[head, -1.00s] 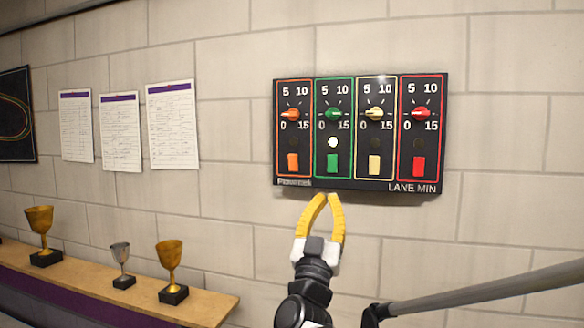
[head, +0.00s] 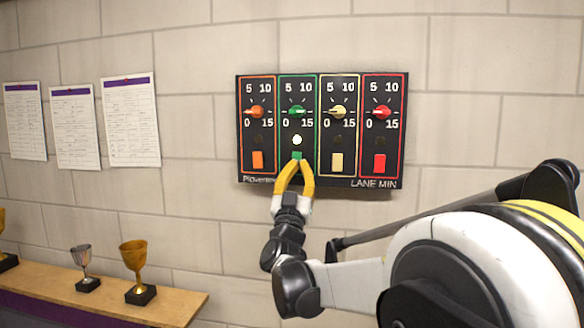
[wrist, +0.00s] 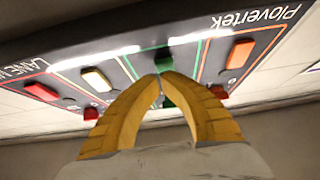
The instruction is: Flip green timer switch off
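The green timer switch (head: 297,155) is a small green rocker in the green-framed column of the black wall panel (head: 365,181). The light (head: 297,140) above it is lit white. My gripper (head: 297,162) has its yellow fingertips close together right at the lower part of this switch and covers much of it. In the wrist view the fingertips (wrist: 162,72) meet or nearly meet in front of the green switch (wrist: 168,92), which shows between and behind the fingers. I cannot tell whether they touch it. No object shows between the tips.
The orange switch (head: 257,160), yellow switch (head: 337,161) and red switch (head: 380,162) flank it, with a dial above each. Papers (head: 130,120) hang on the wall at left. A wooden shelf (head: 180,305) with trophies stands lower left.

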